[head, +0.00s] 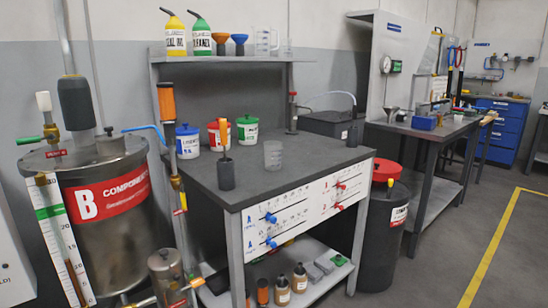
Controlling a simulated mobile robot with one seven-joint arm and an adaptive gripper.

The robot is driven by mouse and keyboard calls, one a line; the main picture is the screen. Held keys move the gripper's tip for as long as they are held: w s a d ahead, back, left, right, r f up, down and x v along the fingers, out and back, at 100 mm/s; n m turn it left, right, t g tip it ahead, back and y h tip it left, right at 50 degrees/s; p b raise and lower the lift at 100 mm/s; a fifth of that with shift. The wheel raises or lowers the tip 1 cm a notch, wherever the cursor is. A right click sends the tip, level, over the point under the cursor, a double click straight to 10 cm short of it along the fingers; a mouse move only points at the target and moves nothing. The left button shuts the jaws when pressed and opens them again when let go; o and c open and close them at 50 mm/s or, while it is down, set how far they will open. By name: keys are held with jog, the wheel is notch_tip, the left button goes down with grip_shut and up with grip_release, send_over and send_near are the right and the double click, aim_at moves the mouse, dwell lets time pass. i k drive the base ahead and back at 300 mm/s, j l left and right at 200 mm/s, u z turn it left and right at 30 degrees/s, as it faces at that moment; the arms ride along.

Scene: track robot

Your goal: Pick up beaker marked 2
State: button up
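A clear, empty-looking beaker (272,155) stands upright on the dark top of the near workbench (300,176), right of the middle. No number on it can be read. A clear measuring jug (263,42) stands on the shelf above the bench; its marks are also too small to read. I cannot tell which vessel is marked 2. My gripper is not in view.
A steel tank (106,215) is left of the bench, a red-lidded bin (382,236) right. Clear floor lies at the right, beyond a yellow line (492,250).

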aim_at(272, 150)
jog(key=i+j+z, duration=0.45)
jog(key=j, duration=0.15)
jog(key=j+z, duration=0.2)
jog(key=i+j+z, duration=0.15)
jog(key=j, duration=0.2)
jog(key=i+j+z, duration=0.1)
jog(key=j, duration=0.3)
jog(key=i, duration=0.05)
